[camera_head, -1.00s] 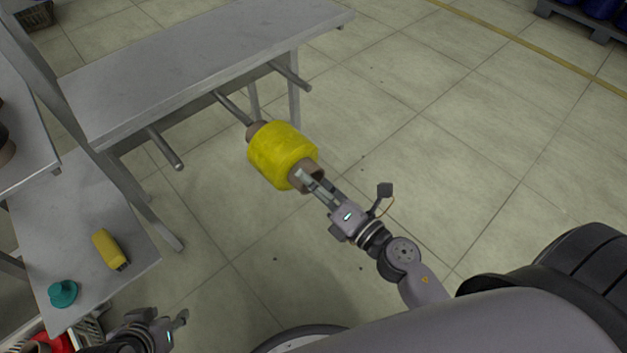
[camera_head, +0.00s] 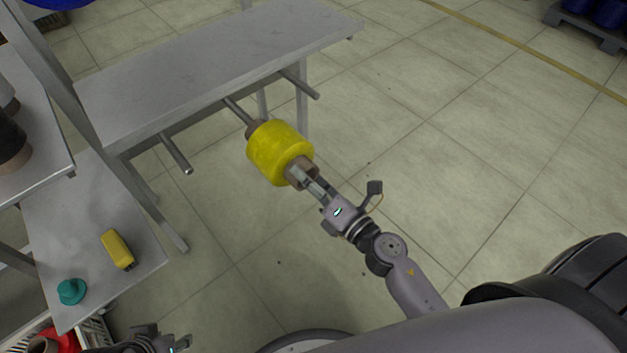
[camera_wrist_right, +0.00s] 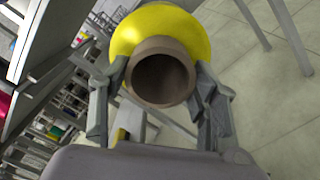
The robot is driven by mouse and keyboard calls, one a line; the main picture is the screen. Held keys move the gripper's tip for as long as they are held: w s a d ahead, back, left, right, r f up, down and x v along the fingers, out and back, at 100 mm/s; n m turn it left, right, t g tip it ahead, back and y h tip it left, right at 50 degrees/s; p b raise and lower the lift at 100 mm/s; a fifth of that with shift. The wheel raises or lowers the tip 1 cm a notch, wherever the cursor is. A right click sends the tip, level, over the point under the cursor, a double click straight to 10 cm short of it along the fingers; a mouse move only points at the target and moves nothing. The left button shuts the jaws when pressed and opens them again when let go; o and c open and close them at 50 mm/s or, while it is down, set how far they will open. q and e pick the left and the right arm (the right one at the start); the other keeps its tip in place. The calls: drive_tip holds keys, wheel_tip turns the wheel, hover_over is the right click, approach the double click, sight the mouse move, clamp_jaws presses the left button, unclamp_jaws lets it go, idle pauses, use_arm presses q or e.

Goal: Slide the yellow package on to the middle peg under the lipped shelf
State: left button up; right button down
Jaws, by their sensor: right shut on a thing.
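The yellow package (camera_head: 279,150) is a thick yellow winding on a brown tube. My right gripper (camera_head: 302,178) is shut on the near end of this tube; in the right wrist view the fingers (camera_wrist_right: 160,100) flank the open tube end, with the yellow winding (camera_wrist_right: 158,28) behind. The middle peg (camera_head: 236,111) sticks out from under the lipped shelf (camera_head: 215,65), and its outer part meets the far end of the tube. How deep the peg sits in the tube is hidden. My left gripper (camera_head: 180,344) shows only partly at the bottom edge; its jaw opening is unclear.
Bare pegs stick out left (camera_head: 177,155) and right (camera_head: 300,84) of the middle one. A lower side shelf (camera_head: 90,210) holds a yellow tool (camera_head: 117,249) and a teal knob-like piece (camera_head: 71,291). The floor right of the shelf is clear.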

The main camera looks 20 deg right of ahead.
use_arm(q)
drive_tip(key=shift+w+r+p, duration=0.1)
drive_tip(key=shift+r+p, duration=0.2)
drive_tip(key=shift+r, duration=0.15)
use_arm(e)
drive_tip(key=shift+x, duration=1.25)
drive_tip(key=shift+r, duration=0.15)
drive_tip(key=shift+w+a, duration=0.15)
drive_tip(key=shift+w, duration=0.2)
drive_tip(key=shift+w+a, duration=0.2)
drive_tip(key=shift+w, duration=0.35)
drive_tip(key=shift+p+x, duration=0.45)
drive_tip(key=shift+x, duration=0.6)
use_arm(q)
drive_tip(key=shift+w+x, duration=0.2)
drive_tip(key=shift+x, duration=0.9)
use_arm(e)
drive_tip(key=shift+x, duration=1)
use_arm(q)
drive_tip(key=shift+d, duration=0.15)
